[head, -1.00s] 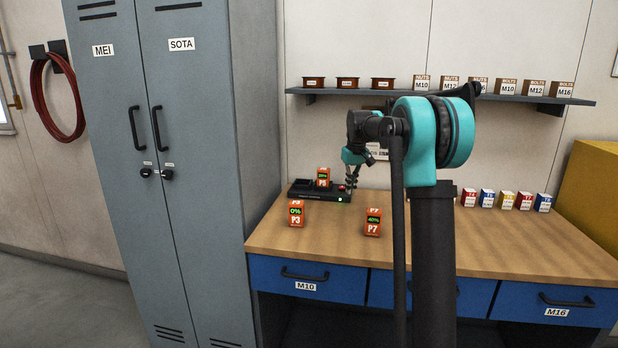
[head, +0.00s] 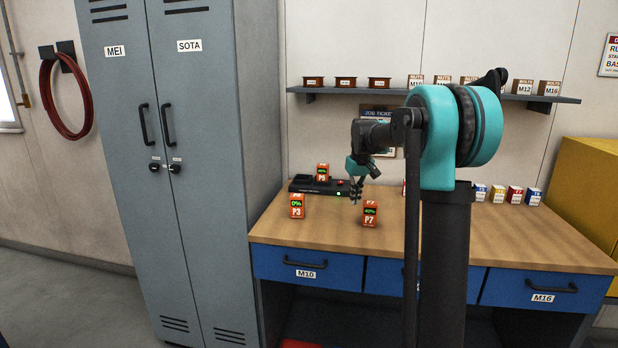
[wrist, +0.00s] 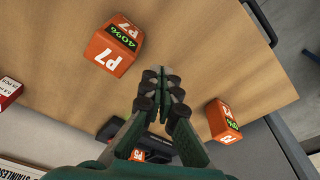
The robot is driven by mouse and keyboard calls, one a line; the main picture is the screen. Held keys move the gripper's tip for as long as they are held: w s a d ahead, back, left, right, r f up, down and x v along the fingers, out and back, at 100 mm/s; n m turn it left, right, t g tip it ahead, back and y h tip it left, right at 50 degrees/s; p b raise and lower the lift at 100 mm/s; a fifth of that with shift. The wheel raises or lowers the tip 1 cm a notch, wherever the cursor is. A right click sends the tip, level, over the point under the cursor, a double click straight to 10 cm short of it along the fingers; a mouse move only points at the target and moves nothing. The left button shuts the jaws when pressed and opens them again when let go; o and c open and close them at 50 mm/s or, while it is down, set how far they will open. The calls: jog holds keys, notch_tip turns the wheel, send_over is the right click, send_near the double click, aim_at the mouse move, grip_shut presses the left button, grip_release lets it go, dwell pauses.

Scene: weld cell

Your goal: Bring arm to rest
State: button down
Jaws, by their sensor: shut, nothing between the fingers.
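My gripper (head: 355,198) hangs above the wooden bench top (head: 440,250), fingers pointing down, shut and empty. It also shows in the wrist view (wrist: 163,82), fingertips together over bare wood. The orange battery P7 (head: 370,214), reading 40%, stands on the bench just right of the gripper. In the wrist view P7 (wrist: 113,46) is apart from the fingers at the upper left. Battery P5 (head: 322,173) sits in the black charger (head: 305,188) behind, beside an empty-looking slot.
Grey lockers (head: 165,150) labelled MEI and SOTA stand left of the bench. A shelf (head: 340,92) with bins and boxes runs along the wall above. Small coloured boxes (head: 515,195) stand at the bench's back right. A yellow cabinet (head: 585,195) is at the far right.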

jog(key=s+d+f+m, duration=0.1)
jog(key=s+f, duration=0.5)
jog(key=s, duration=0.6)
jog(key=s+d+f+m+t, duration=0.1)
jog(key=s+f, duration=0.6)
jog(key=s, duration=0.6)
jog(key=s+d+f+m+t, duration=0.1)
jog(key=s+f, duration=0.5)
jog(key=s, duration=0.6)
jog(key=shift+s+f, duration=0.15)
jog(key=shift+s, duration=0.2)
